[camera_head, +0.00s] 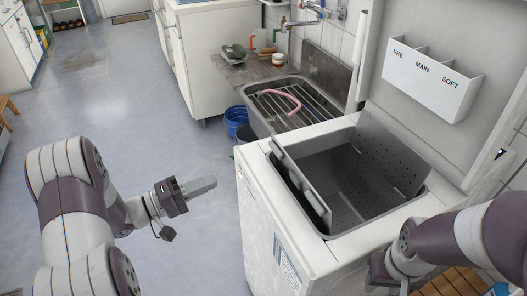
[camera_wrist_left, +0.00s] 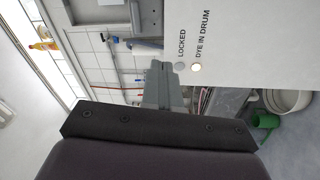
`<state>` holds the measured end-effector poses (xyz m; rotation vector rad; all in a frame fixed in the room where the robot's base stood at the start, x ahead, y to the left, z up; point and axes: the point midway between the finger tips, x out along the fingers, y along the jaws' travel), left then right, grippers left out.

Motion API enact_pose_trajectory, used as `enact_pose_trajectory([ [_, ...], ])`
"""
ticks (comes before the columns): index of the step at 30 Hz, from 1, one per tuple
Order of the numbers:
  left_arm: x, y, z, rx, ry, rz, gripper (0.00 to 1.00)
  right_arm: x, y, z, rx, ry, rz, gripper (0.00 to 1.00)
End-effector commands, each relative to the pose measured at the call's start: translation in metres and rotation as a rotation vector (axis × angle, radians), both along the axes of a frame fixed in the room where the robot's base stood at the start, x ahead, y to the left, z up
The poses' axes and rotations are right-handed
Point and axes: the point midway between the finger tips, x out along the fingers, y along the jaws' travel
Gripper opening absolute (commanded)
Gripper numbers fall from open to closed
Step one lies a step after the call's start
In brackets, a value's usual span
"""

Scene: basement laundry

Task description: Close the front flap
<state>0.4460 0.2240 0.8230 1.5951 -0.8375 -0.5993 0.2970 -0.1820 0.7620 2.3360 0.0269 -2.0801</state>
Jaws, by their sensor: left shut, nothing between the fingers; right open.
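The white top-loading washer (camera_head: 262,232) stands with its lid (camera_head: 425,100) raised and its grey drum (camera_head: 350,190) open. The front flap (camera_head: 302,188) stands up along the drum opening's left side, tilted. The perforated rear flap (camera_head: 388,152) stands up on the far right side of the opening. My left gripper (camera_head: 207,186) is shut and empty, left of the washer and apart from the flap. Its closed fingers (camera_wrist_left: 164,85) also show in the left wrist view. My right arm (camera_head: 450,240) reaches in at the lower right; its fingers are not visible.
A panel (camera_wrist_left: 250,40) reads LOCKED and DYE IN DRUM, with the latter's lamp lit. Floor at left is clear.

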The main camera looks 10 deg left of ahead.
Motion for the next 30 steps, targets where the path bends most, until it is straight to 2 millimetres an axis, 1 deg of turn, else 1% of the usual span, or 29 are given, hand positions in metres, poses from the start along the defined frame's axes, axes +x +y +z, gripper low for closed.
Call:
enact_pose_trajectory([
  [1, -0.008, -0.004, 0.012, -0.086, 0.025, -0.052, 0.0, 0.0, 0.0, 0.0, 0.0, 0.0, 0.0, 0.43],
  [3, -0.012, -0.006, 0.021, -0.171, 0.062, -0.086, 0.0, 0.0, 0.0, 0.0, 0.0, 0.0, 0.0, 0.43],
  [5, -0.012, -0.007, 0.023, -0.199, 0.085, -0.094, 0.0, 0.0, 0.0, -0.001, 0.0, 0.0, 0.0, 0.43],
  [8, -0.007, -0.015, 0.024, -0.204, 0.096, -0.095, 0.0, 0.0, 0.0, -0.002, 0.0, 0.0, 0.0, 0.43],
  [11, 0.002, -0.029, 0.026, -0.203, 0.096, -0.097, 0.0, 0.0, 0.0, -0.005, 0.0, 0.0, 0.0, 0.43],
  [21, 0.042, -0.089, 0.039, -0.2, 0.092, -0.095, 0.0, 0.0, 0.0, -0.017, 0.0, 0.0, 0.0, 0.43],
  [24, 0.052, -0.103, 0.041, -0.2, 0.093, -0.093, 0.0, 0.0, 0.0, -0.02, 0.0, 0.0, 0.0, 0.43],
  [30, 0.063, -0.119, 0.046, -0.2, 0.093, -0.091, 0.0, 0.0, 0.0, -0.024, 0.0, 0.0, 0.0, 0.43],
])
